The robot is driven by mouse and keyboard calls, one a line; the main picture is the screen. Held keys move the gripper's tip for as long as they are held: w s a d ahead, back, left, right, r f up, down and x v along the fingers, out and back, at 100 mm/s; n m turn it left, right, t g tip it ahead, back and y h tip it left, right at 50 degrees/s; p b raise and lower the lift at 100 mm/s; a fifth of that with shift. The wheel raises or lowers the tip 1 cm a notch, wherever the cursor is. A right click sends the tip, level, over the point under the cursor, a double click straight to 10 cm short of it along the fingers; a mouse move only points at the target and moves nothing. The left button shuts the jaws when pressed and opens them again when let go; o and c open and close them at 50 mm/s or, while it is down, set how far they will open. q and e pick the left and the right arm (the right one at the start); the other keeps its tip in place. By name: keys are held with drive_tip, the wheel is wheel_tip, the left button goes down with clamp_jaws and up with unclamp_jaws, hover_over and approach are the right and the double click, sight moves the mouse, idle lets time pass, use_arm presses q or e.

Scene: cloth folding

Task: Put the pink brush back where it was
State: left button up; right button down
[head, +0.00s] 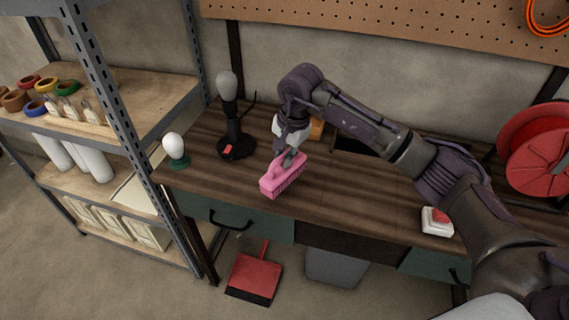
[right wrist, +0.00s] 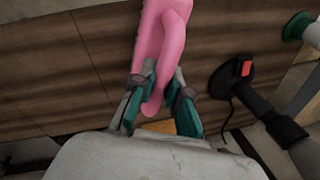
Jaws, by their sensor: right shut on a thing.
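My right gripper (head: 292,155) is shut on the brush's handle from above. In the right wrist view the two fingertips (right wrist: 157,92) sit on either side of the pink handle (right wrist: 165,40). I cannot tell whether the bristles touch the bench. My left gripper is not in view.
A black lamp-like stand (head: 236,145) and a white bulb on a green base (head: 175,150) stand left of the brush. A red-and-white item (head: 437,221) lies at the right front. A metal shelf (head: 115,100) stands left; a red dustpan (head: 254,275) lies on the floor.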

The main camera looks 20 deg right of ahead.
wheel_tip(320, 180, down, 3)
drive_tip(key=shift+f+p, duration=0.2)
drive_tip(key=shift+p, duration=0.4)
drive_tip(key=shift+f, duration=0.25)
drive_tip(key=shift+f, duration=0.1)
drive_tip(key=shift+f, duration=0.15)
drive_tip(key=c, duration=1.2)
unclamp_jaws()
drive_tip(key=shift+o, duration=0.2)
